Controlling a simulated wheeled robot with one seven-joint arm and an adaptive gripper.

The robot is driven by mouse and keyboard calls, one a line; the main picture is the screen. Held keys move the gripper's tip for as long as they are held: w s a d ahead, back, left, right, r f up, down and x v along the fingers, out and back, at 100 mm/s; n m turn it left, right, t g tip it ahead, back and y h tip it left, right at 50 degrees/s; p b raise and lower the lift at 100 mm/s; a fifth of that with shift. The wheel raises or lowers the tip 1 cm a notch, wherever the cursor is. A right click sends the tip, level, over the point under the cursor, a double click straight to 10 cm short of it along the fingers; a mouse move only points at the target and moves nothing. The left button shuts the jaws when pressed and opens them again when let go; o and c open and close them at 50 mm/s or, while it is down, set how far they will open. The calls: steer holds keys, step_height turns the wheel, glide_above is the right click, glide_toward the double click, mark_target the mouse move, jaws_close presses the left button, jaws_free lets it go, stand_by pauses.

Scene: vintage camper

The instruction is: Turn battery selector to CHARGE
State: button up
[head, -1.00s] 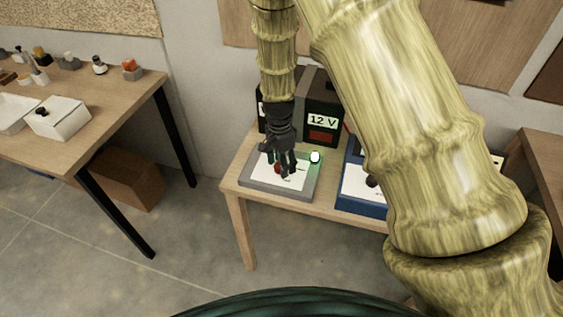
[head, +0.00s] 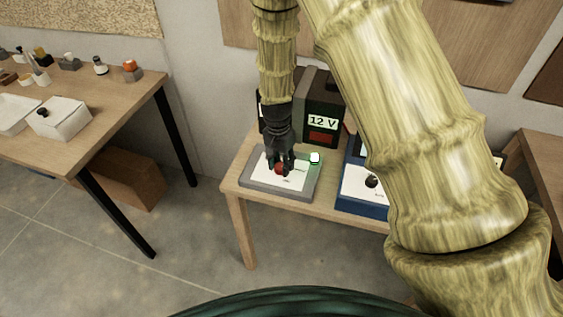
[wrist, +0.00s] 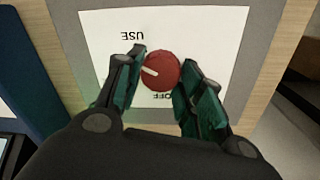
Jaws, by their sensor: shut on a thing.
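The battery selector is a grey box with a white face plate (wrist: 215,40) on the small wooden table. Its round red knob (wrist: 160,71) has a white pointer line, aimed left in the wrist view. "USE" reads upside down at the upper left of the plate; "OFF", partly covered, is just below the knob. I cannot see a CHARGE label. My gripper (head: 281,166) points down over the box, its two fingers shut on the red knob, one on each side. The fingers hide parts of the plate. A green-lit lamp (head: 314,158) glows at the box's back right corner.
A dark unit marked "12 V" (head: 322,121) stands close behind the selector. A blue box (head: 362,208) with a dark knob is just to its right, partly behind my arm. A wooden workbench (head: 100,105) with small items stands at left, across a floor gap.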

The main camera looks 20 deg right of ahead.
mark_target(278, 165)
steer(key=n, duration=0.4)
steer(key=shift+a+n, duration=0.1)
steer(key=shift+n, duration=0.2)
steer(key=shift+n+t+p, duration=0.3)
steer(key=shift+n+p, duration=0.1)
steer(key=shift+n, duration=2.1)
steer(key=shift+a, duration=0.1)
steer(key=o, duration=1)
step_height(278, 165, up, 12)
steer(key=shift+a, duration=0.35)
